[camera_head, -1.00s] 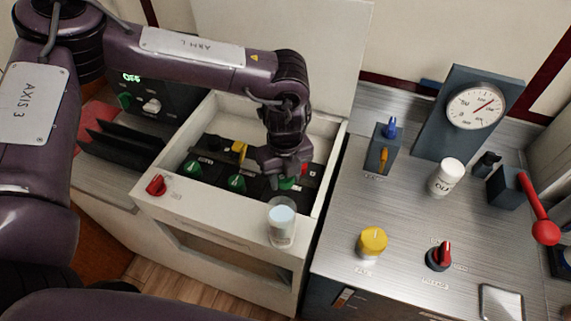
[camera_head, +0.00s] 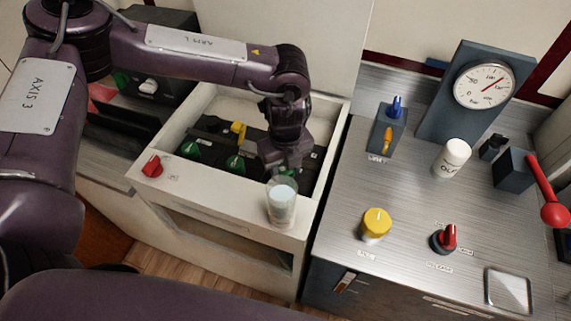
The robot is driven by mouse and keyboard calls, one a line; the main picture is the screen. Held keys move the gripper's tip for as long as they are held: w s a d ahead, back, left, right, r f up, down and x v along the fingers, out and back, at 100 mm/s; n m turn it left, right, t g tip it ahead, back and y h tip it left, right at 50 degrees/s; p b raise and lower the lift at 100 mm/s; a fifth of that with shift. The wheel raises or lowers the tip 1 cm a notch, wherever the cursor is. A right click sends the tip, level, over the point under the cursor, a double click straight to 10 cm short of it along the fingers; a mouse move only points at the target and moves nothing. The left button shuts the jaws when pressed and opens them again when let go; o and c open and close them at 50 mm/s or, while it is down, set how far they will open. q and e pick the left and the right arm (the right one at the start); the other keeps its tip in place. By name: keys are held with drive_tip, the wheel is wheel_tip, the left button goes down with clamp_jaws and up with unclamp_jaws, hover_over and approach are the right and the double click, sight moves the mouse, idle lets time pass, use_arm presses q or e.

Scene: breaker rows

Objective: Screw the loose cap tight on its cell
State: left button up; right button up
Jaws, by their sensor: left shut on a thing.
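An open pale box (camera_head: 230,200) holds a dark unit (camera_head: 215,132) with several cells. Two green caps show in it, one at the left (camera_head: 190,149) and one in the middle (camera_head: 235,163). A yellow piece (camera_head: 239,129) stands behind them. My left gripper (camera_head: 281,168) reaches down into the right part of the box. It is shut on what seems to be another green cap, now mostly hidden by the gripper and a glass. I cannot tell how that cap sits on its cell. My right gripper is out of view.
A glass (camera_head: 281,203) stands on the box's front ledge, close to my left gripper. A red knob (camera_head: 152,166) is at the ledge's left. The metal counter (camera_head: 330,222) at right holds a yellow knob (camera_head: 376,224), red knob (camera_head: 444,238), white jar (camera_head: 453,158) and gauge (camera_head: 484,86).

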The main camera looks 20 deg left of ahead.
use_arm(q)
drive_tip(key=shift+f+b, duration=0.3)
drive_tip(key=shift+f, duration=0.4)
drive_tip(key=shift+p, duration=0.5)
idle(1.1)
drive_tip(key=shift+f+b, duration=0.6)
drive_tip(key=shift+f, duration=0.3)
drive_tip(key=o, duration=1)
wheel_tip(320, 180, up, 7)
drive_tip(key=shift+f+b, duration=0.15)
drive_tip(key=shift+b, duration=0.45)
drive_tip(key=shift+r, duration=0.55)
